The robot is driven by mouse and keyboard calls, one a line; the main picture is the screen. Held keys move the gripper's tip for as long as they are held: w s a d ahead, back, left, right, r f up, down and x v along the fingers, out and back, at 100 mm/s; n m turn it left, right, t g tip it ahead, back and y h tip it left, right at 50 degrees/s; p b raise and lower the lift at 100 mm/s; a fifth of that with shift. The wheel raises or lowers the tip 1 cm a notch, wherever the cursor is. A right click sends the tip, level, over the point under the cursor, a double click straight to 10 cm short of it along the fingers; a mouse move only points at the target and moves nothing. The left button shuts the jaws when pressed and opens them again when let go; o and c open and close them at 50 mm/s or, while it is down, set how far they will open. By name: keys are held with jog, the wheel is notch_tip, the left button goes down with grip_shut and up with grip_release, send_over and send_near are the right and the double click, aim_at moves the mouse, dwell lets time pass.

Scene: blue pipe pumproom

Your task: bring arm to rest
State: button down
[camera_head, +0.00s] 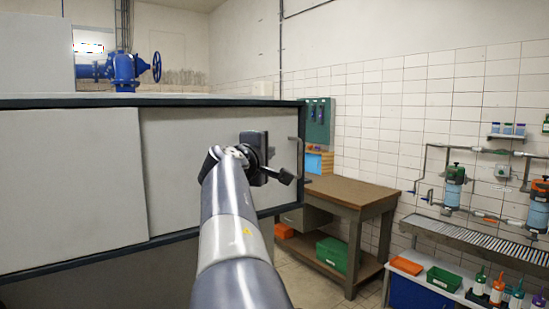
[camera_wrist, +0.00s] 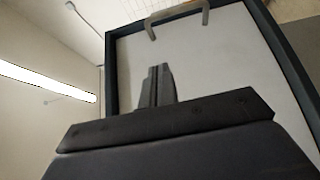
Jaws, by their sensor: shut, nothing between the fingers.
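My arm reaches forward from the bottom of the head view, and my gripper (camera_head: 287,178) is in front of a light grey sliding door (camera_head: 215,200) of a large cabinet. In the wrist view my gripper (camera_wrist: 158,72) is shut and empty, its fingers side by side against the door panel behind them. The door's handle (camera_head: 301,155) is to the right of my gripper and apart from it. The handle also shows in the wrist view (camera_wrist: 178,14), beyond the fingertips. I cannot tell how far the fingers are from the panel.
A wooden workbench (camera_head: 350,192) stands to the right of the cabinet, with a green crate (camera_head: 332,254) on its lower shelf. A metal drain rack (camera_head: 470,238) and several bottles are at the far right. A blue valve (camera_head: 124,70) shows behind the cabinet top.

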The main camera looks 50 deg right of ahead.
jog(key=shift+v, duration=0.8)
jog(key=shift+d, duration=0.1)
jog(key=p, duration=0.4)
send_near(279, 147)
jog(key=s+d+r, duration=0.1)
jog(key=s+d, duration=0.1)
jog(key=d, duration=0.2)
jog(key=shift+s+d+p, duration=0.2)
jog(key=shift+s+d, duration=0.1)
jog(key=shift+d, duration=0.7)
jog(key=shift+s+d+p, duration=0.15)
jog(key=shift+s+d, duration=0.15)
jog(key=shift+d, duration=0.65)
jog(key=shift+a+f, duration=0.1)
